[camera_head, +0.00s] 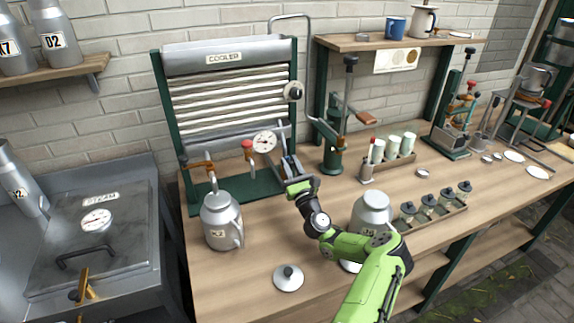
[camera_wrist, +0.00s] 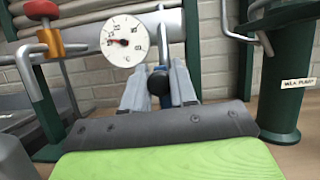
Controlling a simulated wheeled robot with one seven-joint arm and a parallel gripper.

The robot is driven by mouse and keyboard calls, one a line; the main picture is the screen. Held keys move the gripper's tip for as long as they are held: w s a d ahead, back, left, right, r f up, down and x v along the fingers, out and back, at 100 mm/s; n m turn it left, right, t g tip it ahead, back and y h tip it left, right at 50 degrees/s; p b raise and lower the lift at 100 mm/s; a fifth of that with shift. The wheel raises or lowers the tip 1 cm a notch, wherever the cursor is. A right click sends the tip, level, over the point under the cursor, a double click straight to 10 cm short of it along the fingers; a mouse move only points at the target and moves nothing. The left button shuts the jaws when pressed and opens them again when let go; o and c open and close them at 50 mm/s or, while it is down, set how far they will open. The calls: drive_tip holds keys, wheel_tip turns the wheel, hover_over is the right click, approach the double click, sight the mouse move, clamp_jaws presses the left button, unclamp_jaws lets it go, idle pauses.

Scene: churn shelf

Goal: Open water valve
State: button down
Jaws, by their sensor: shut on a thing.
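The water valve shows in the wrist view as a blue lever with a dark round knob (camera_wrist: 158,83). My gripper (camera_wrist: 159,88) has its two grey fingers on either side of this knob and is shut on it. In the head view my gripper (camera_head: 289,165) reaches to the front right of the cooler (camera_head: 225,58), just right of a round dial gauge (camera_head: 264,141). The valve itself is mostly hidden there behind the fingers. The dial also shows large in the wrist view (camera_wrist: 124,41), above and left of the knob.
A red-knobbed valve (camera_head: 247,146) stands left of the dial. A metal can (camera_head: 222,218) stands at the bench's left, another can (camera_head: 371,212) beside my arm. A round lid (camera_head: 288,278) lies in front. A green pump (camera_head: 334,150) rises to the right.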

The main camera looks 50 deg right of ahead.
drive_tip(key=shift+s+d+f+m, duration=0.15)
drive_tip(key=shift+d+m, duration=0.1)
drive_tip(key=shift+m, duration=0.35)
drive_tip(key=c, duration=0.9)
unclamp_jaws()
drive_tip(key=shift+c, duration=0.2)
wheel_tip(320, 180, up, 10)
drive_tip(key=p, duration=0.2)
drive_tip(key=shift+p, duration=0.3)
